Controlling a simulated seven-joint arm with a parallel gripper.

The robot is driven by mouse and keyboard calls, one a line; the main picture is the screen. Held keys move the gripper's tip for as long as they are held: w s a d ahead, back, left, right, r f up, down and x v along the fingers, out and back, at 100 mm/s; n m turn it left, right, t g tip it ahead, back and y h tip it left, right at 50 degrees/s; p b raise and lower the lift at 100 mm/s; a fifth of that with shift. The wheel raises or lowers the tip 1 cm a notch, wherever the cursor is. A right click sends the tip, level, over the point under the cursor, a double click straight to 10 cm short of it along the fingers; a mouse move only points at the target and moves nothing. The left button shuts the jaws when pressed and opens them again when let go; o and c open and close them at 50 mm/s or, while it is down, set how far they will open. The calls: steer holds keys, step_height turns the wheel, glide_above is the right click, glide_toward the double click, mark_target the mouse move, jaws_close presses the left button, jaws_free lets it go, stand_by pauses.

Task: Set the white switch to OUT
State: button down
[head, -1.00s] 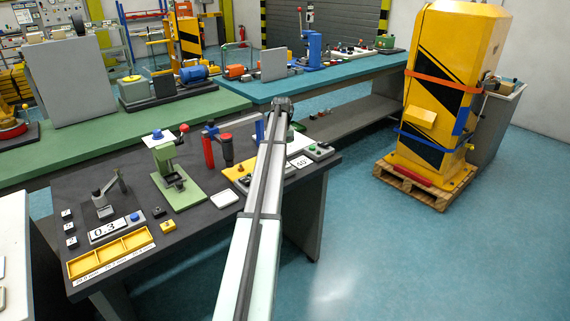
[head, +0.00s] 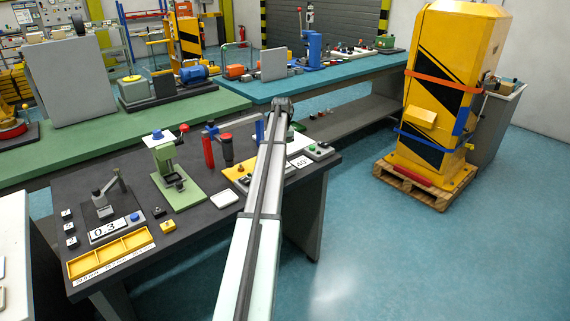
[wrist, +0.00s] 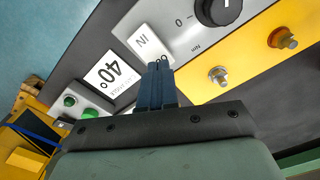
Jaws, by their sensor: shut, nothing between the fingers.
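The white switch (wrist: 143,40) shows in the wrist view as a white plate with the letters IN on it, set on a grey panel (wrist: 185,45). My gripper (wrist: 158,68) is shut and empty, its dark blue fingertips at the lower end of the switch and covering part of it. I cannot tell whether they touch it. No OUT marking can be read. In the head view my arm hides the switch, and the wrist end of my arm shows above the right part of the dark table.
A black dial (wrist: 218,8) and a yellow plate with bolts (wrist: 270,62) lie beside the switch. A 40° card (wrist: 112,70) and a box with green buttons (wrist: 85,105) are on the other side. Other fixtures, such as a green press (head: 172,170), stand on the dark table.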

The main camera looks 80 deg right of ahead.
steer(key=shift+f, duration=0.95)
stand_by(0.7)
steer(key=shift+r, duration=3.5)
